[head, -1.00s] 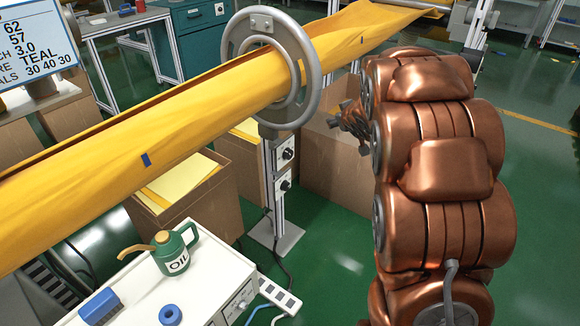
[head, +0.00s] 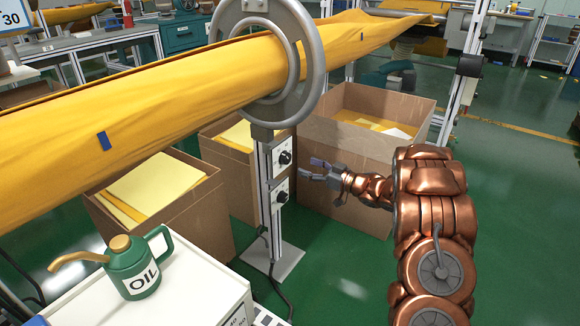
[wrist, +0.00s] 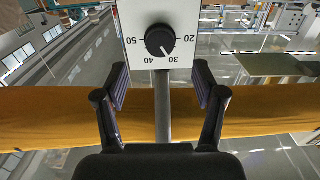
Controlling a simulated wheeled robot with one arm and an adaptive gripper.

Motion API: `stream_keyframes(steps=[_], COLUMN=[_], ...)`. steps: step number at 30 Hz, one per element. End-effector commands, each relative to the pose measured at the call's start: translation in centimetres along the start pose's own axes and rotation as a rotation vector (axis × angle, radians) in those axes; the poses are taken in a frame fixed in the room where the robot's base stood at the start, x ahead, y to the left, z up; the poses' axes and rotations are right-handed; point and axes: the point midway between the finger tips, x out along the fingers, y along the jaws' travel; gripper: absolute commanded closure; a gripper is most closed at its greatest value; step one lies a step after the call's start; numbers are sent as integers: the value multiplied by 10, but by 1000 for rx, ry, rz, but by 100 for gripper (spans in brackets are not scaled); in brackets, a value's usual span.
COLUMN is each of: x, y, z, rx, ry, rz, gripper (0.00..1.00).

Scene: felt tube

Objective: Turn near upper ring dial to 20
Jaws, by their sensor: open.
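The near ring (head: 314,60) encircles the yellow felt tube and stands on a post. The upper dial (head: 285,157) is a black knob on a pale box under the ring; the lower dial (head: 281,196) is below it. My gripper (head: 307,169) is open and empty, just right of the boxes, apart from them. In the wrist view my gripper (wrist: 160,85) has its fingers spread either side of the post. A dial knob (wrist: 160,40) lies beyond the tips, its upside-down scale showing 20 to 50. Its white mark points near 30. No other dial shows between it and the tube.
The yellow felt tube (head: 180,90) crosses above the boxes. Cardboard boxes (head: 350,150) stand behind the post and left of it. A green oil can (head: 137,265) stands on a white cabinet (head: 200,285) at the lower left. Green floor is open at right.

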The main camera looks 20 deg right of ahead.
Motion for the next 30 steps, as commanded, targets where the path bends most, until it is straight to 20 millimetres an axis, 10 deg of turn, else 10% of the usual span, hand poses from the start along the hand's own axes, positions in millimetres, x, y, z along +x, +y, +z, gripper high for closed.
stream_keyframes(steps=[16, 30], x=[66, 74], y=[0, 1], z=[2, 0], rx=[-1, 1], ry=[-1, -1], rz=[1, 4], gripper=[30, 35])
